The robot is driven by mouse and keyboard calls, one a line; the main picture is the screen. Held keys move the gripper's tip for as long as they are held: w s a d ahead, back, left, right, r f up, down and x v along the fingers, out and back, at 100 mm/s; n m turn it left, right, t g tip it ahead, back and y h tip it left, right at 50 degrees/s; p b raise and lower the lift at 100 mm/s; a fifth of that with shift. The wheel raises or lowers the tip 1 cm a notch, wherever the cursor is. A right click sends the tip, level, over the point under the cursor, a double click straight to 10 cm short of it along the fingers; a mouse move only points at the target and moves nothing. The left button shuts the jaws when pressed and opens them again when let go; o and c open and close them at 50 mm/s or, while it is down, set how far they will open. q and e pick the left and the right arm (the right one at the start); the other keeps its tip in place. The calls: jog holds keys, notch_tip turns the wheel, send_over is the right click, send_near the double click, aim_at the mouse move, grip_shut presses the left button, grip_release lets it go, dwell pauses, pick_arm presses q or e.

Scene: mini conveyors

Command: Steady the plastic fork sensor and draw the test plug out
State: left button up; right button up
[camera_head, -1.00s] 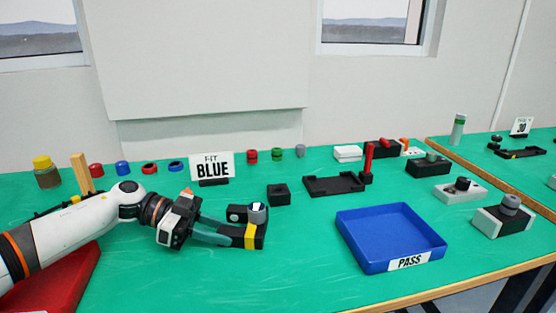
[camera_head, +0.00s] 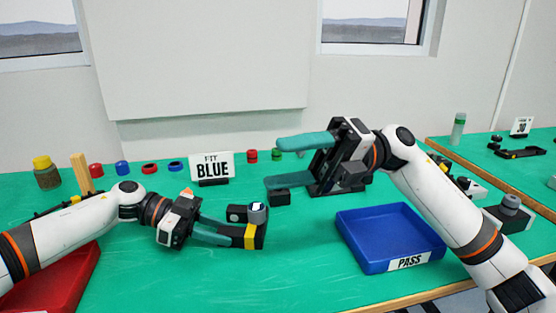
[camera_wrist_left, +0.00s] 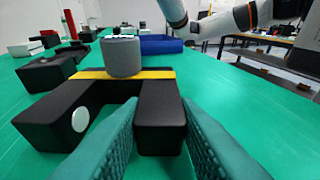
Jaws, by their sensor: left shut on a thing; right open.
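The fork sensor (camera_head: 259,238) is a black two-pronged block with a yellow band, lying on the green table in the head view. A grey cylindrical test plug (camera_head: 257,214) stands upright at its banded end; it also shows in the left wrist view (camera_wrist_left: 123,58). My left gripper (camera_head: 232,234) is shut on one prong of the fork sensor (camera_wrist_left: 158,125). My right gripper (camera_head: 272,165) is open and empty, raised above and behind the plug, clear of it. Its fingers point left, one above the other.
A blue PASS tray (camera_head: 355,253) stands to the right. A small black block (camera_head: 278,198) sits just behind the plug, below the right fingers. A BLUE sign (camera_head: 212,165) stands at the back, and a red tray (camera_head: 65,282) at front left. The front middle is clear.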

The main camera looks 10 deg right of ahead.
pick_arm(q)
jog(key=shift+f, duration=0.15)
pick_arm(e)
jog(key=w+a+f+n+t+h, duration=0.3)
jog(key=w+a+f+h, duration=0.1)
jog(key=h, duration=0.3)
jog(key=n+t+h, duration=0.1)
jog(key=t+h, duration=0.4)
jog(key=h, duration=0.2)
send_near(255, 206)
jog(key=x, duration=1)
jog(key=shift+d+f, duration=0.1)
jog(key=shift+c, duration=0.6)
jog(key=c, duration=0.9)
jog(key=shift+c, duration=0.2)
jog(key=shift+r, duration=0.25)
